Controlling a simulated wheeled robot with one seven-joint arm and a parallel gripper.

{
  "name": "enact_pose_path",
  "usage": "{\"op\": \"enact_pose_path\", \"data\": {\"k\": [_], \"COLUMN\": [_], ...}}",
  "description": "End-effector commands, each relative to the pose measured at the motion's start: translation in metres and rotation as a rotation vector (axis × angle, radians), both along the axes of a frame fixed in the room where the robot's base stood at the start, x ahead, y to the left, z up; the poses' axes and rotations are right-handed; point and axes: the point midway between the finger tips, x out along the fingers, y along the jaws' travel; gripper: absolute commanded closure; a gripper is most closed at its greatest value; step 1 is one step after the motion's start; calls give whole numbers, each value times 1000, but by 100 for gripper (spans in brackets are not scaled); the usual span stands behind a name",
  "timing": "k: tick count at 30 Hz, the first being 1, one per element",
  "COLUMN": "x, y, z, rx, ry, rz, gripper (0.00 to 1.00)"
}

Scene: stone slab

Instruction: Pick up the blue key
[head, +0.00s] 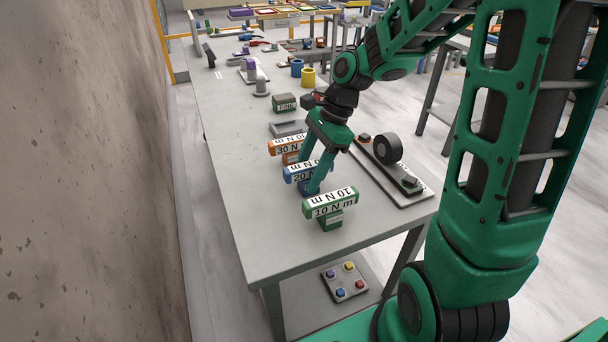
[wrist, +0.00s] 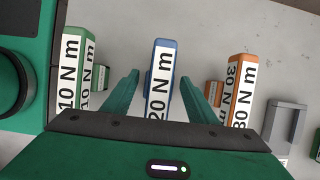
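The blue key (head: 293,176) is a T-shaped piece with a white "20 N m" label, on the grey table between the orange and green keys. It also shows in the middle of the wrist view (wrist: 161,66). My gripper (head: 308,176) is low over it, pointing down. In the wrist view my gripper (wrist: 160,95) is open, one finger on each side of the blue key's bar, with visible gaps to both. In the head view the fingers partly hide the key. The key's lower part is hidden.
A green "10 N m" key (head: 330,203) stands nearer and an orange "30 N m" key (head: 289,148) farther, both close to my fingers. A grey tray (head: 288,128) and a green block (head: 284,103) lie beyond. A plate with a black roller (head: 388,149) is at right. Free table lies left.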

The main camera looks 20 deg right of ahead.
Motion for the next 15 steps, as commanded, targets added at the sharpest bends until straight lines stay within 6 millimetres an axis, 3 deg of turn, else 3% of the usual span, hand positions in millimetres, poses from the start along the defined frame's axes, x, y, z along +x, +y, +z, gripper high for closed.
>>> {"op": "enact_pose_path", "data": {"k": [1,6,15], "x": [0,0,1], "y": [0,0,0], "z": [0,0,2], "rx": [0,0,0], "ry": [0,0,-1], "rz": [0,0,1], "gripper": [60,100,100]}}
